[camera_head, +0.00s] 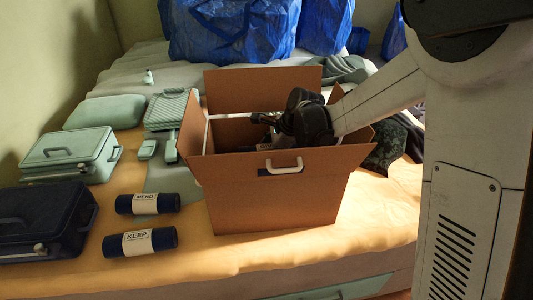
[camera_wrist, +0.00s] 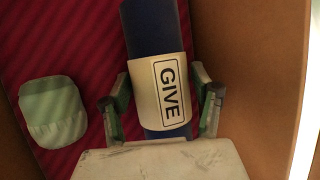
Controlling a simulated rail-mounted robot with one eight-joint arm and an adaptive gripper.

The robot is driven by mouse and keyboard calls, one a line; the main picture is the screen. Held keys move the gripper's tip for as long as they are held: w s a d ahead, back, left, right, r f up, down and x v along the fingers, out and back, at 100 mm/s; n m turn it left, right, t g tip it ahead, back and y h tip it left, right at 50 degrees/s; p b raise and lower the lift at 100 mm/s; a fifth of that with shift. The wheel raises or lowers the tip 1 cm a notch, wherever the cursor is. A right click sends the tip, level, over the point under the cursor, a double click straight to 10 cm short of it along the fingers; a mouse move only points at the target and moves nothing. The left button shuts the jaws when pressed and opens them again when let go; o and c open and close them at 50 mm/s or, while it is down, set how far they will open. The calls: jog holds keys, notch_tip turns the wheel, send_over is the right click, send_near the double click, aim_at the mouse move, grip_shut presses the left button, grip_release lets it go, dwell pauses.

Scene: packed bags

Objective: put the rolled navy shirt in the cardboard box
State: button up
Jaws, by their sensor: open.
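The cardboard box (camera_head: 270,205) stands open on the bed with its flaps spread. My gripper (camera_head: 268,122) reaches down into it from the right. In the wrist view, a rolled navy shirt with a white GIVE band (camera_wrist: 163,88) lies inside the box on a red striped surface. My gripper (camera_wrist: 163,95) is open, with one finger on each side of the band and visible gaps beside the roll. Two more navy rolls lie on the bed left of the box, one with a MEND band (camera_head: 147,204) and one with a KEEP band (camera_head: 140,242).
A pale green pouch-like item (camera_wrist: 53,112) lies in the box left of the roll. The box wall (camera_wrist: 250,70) is close on the right. Green cases (camera_head: 72,153) and a dark navy case (camera_head: 45,222) lie on the left. Blue bags (camera_head: 230,30) stand behind.

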aim_at(265, 147)
dwell(0.6)
jog(key=shift+r+p, duration=0.8)
jog(key=shift+r, duration=0.7)
jog(key=shift+r+p, duration=2.65)
jog(key=shift+r, duration=1.9)
